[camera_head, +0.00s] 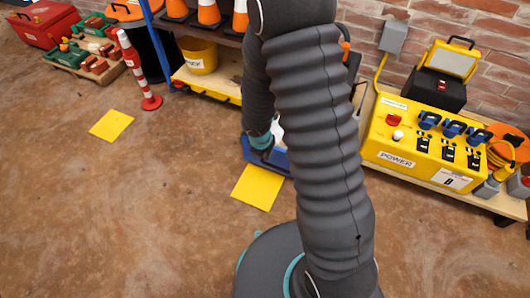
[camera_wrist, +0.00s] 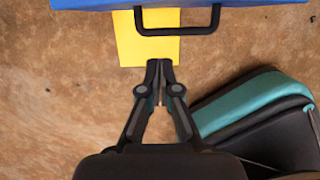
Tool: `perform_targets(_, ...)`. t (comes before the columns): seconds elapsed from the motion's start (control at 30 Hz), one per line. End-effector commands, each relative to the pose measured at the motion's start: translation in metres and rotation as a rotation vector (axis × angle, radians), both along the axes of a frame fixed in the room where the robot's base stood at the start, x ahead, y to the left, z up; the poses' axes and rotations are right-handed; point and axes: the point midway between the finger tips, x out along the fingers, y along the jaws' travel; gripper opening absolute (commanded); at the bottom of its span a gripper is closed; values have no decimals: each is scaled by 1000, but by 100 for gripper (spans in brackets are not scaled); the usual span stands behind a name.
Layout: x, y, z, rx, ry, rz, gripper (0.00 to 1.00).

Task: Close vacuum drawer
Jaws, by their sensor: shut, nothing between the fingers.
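The blue drawer (camera_wrist: 85,4) shows along the top edge of the wrist view, with a black bar handle (camera_wrist: 178,32) standing out from its front. In the head view the blue drawer (camera_head: 279,162) is low at the shelf unit, mostly hidden behind my arm. It stands out over the floor, near a yellow floor square. My gripper (camera_wrist: 160,64) is shut and empty. Its fingertips are just below the handle in the wrist view, apart from it in the picture. The fingertips cannot be made out in the head view.
A yellow floor square (camera_head: 258,187) lies by the drawer, another (camera_head: 111,125) farther left. A yellow power box (camera_head: 410,140) stands on a low bench at right. A shelf with orange cones (camera_head: 208,14) and a yellow bucket (camera_head: 199,56) is behind. A red-white post (camera_head: 138,68) stands left. Floor at left is clear.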

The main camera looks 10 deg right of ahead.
Motion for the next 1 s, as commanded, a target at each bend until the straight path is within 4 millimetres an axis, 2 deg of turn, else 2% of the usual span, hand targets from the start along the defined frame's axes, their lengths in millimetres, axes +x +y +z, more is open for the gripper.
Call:
perform_targets(0.03, 2, -2, -16, 0, 1, -1, 0)
perform_targets(0.37, 12, -9, -58, 0, 0, -2, 0)
perform_targets(0.4, 17, -13, -50, 1, -1, -5, 0)
perform_targets(0.63, 36, -26, -50, 1, 0, -3, 0)
perform_targets(1.0, 43, -31, -52, 0, 0, -2, 0)
